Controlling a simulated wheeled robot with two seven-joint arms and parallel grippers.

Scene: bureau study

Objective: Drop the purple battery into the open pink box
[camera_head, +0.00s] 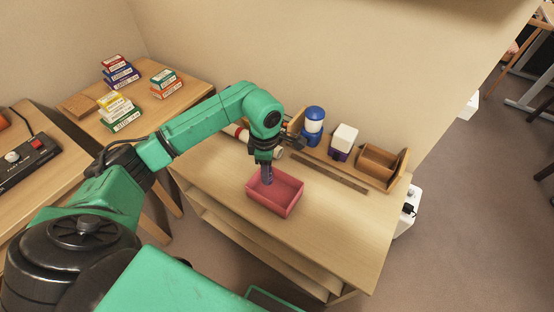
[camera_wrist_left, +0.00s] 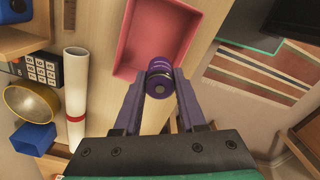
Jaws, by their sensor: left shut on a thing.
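The open pink box (camera_head: 283,200) stands on the wooden desk in the head view, and its empty inside shows in the left wrist view (camera_wrist_left: 150,25). My left gripper (camera_head: 267,172) points down above the box's left back part. It is shut on the purple battery (camera_wrist_left: 160,78), which shows end-on between the fingertips in the left wrist view, with the box behind it. In the head view the battery is hard to tell apart from the fingers. Whether it touches the box cannot be told. My right gripper is not in view.
Behind the box, a low wooden rack holds a blue and white jar (camera_head: 313,127), a white and purple container (camera_head: 344,139) and a wooden compartment (camera_head: 378,163). A white roll with a red band (camera_wrist_left: 76,95) lies beside the arm. The desk's right part is clear.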

